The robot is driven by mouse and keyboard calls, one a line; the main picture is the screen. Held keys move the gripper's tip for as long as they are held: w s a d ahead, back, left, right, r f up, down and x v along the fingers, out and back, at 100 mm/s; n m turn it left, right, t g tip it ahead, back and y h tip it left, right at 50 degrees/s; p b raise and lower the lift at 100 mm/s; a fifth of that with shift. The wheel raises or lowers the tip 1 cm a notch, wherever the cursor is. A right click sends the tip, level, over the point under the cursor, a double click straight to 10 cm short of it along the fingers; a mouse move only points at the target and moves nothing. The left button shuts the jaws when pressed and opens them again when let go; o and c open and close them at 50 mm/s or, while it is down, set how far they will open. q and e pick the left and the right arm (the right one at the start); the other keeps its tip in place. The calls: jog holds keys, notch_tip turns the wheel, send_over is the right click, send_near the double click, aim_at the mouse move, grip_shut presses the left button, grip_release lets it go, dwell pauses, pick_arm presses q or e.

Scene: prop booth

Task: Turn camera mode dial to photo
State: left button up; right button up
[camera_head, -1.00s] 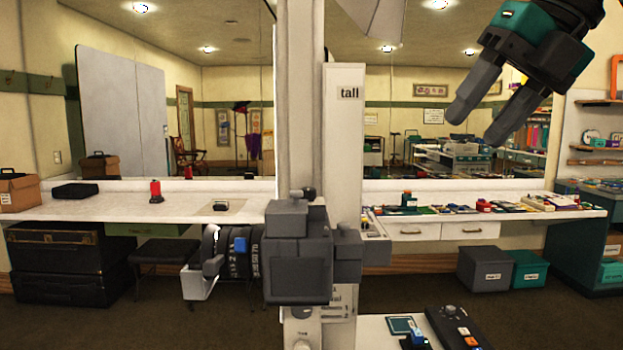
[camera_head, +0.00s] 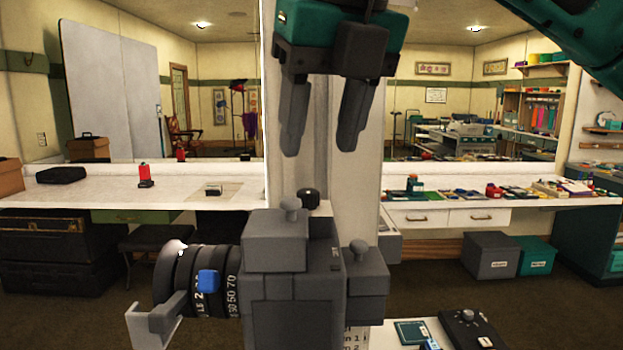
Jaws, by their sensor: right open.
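A dark grey camera (camera_head: 291,300) stands in the middle foreground, with its lens (camera_head: 195,282) pointing left. A small black knurled dial (camera_head: 308,197) sits on top of the camera, just behind its raised housing; its markings cannot be read. A grey knob (camera_head: 290,208) stands on the housing to the left of it. My right gripper (camera_head: 322,148) hangs above the camera, fingers pointing down. It is open and empty, its fingertips a little above the dial and apart from it. My left gripper is not in view.
A blue block (camera_head: 208,281) sits on the lens ring. A white post rises behind the camera. A long white counter (camera_head: 110,194) with a red item (camera_head: 145,176) runs behind. A control panel (camera_head: 467,328) lies at the lower right.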

aim_at(309, 192)
jog(key=x, duration=0.6)
jog(key=shift+w+f, duration=0.25)
grip_shut()
